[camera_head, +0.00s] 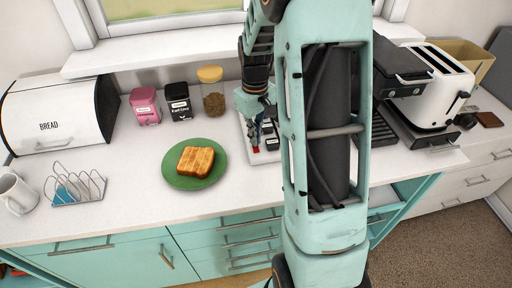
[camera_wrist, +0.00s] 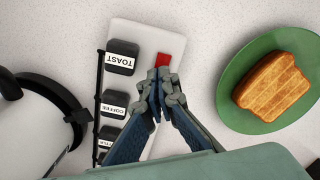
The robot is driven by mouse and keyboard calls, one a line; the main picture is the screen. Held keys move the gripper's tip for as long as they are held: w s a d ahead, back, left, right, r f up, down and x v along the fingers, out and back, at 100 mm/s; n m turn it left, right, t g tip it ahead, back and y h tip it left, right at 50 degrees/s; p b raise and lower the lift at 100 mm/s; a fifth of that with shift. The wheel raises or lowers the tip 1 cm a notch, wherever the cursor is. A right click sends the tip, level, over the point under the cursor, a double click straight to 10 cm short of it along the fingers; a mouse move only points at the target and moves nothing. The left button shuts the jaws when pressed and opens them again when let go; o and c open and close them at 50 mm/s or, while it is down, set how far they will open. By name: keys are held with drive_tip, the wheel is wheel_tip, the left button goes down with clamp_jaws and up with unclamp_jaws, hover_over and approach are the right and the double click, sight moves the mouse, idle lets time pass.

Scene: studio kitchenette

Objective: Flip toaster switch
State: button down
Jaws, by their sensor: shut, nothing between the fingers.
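A white switch panel (camera_wrist: 133,38) lies on the counter, with black switches in a row. The toast switch (camera_wrist: 120,57) is labelled TOAST, the coffee switch (camera_wrist: 115,104) COFFEE; a third label is partly cut off in view. A red patch (camera_wrist: 162,60) is on the panel's edge beside the toast switch. My gripper (camera_wrist: 160,82) is shut and empty, its fingertips over the panel just below the red patch; I cannot tell if they touch. In the head view my gripper (camera_head: 254,135) is over the panel, partly hidden by my arm. The white toaster (camera_head: 432,85) stands at the right.
A green plate (camera_head: 176,180) with toast (camera_head: 196,160) lies beside the panel. Pink (camera_head: 145,106) and black (camera_head: 176,101) tins and a jar (camera_head: 213,98) stand behind. A bread bin (camera_head: 50,115), toast rack (camera_head: 78,190) and mug (camera_head: 17,191) are left. A white, black-handled object (camera_wrist: 35,130) is nearby.

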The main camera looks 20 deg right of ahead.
drive_tip(key=shift+f+b, duration=0.4)
drive_tip(key=shift+f, duration=0.2)
idle(0.3)
drive_tip(key=shift+r+p, duration=2.5)
drive_tip(key=shift+r, duration=1.05)
